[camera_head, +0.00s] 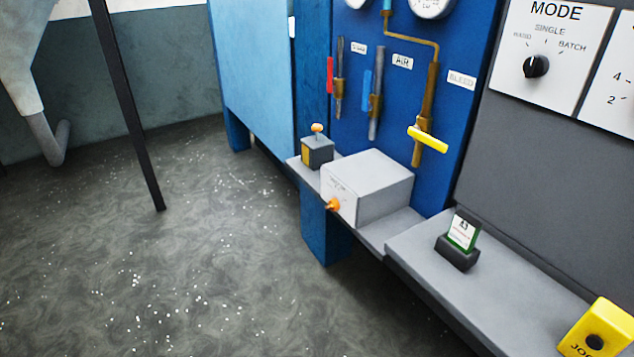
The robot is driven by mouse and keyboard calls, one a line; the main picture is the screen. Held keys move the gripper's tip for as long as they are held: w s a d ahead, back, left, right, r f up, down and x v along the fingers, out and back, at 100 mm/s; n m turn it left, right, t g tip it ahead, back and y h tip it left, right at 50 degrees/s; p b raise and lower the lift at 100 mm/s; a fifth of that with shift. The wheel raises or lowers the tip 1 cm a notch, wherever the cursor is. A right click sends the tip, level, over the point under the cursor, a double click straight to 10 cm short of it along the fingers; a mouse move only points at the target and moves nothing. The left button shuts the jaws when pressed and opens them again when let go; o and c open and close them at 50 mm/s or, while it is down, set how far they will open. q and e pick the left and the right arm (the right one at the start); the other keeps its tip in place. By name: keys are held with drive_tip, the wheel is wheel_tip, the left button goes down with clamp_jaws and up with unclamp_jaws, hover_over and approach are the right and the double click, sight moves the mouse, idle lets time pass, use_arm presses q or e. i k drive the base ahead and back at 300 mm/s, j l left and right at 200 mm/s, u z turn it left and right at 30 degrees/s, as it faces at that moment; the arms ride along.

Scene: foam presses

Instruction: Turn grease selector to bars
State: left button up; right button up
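A pale grey box (372,186) with an orange knob (333,205) low on its white front face sits on the grey ledge near the middle of the head view. Small print above the knob is too small to read, so I cannot tell whether this is the grease selector or which position the knob points to. A smaller dark box (317,153) with a yellow label and an orange-topped lever stands to its left. Neither of my grippers is in view.
A blue panel (460,110) behind carries gauges, pipes and red, blue and yellow valve handles. At right are a MODE dial (536,67), a card in a dark holder (458,257) and a yellow JOG box (598,330). A dark post (130,105) stands left; the speckled floor (200,260) is open.

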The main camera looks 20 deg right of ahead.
sight(334, 204)
drive_tip(key=i+j+z, duration=0.1)
drive_tip(key=i+z, duration=0.35)
drive_tip(key=i+j+z, duration=0.25)
drive_tip(key=z, duration=0.15)
drive_tip(key=i+j+z, duration=0.85)
drive_tip(key=k, duration=0.1)
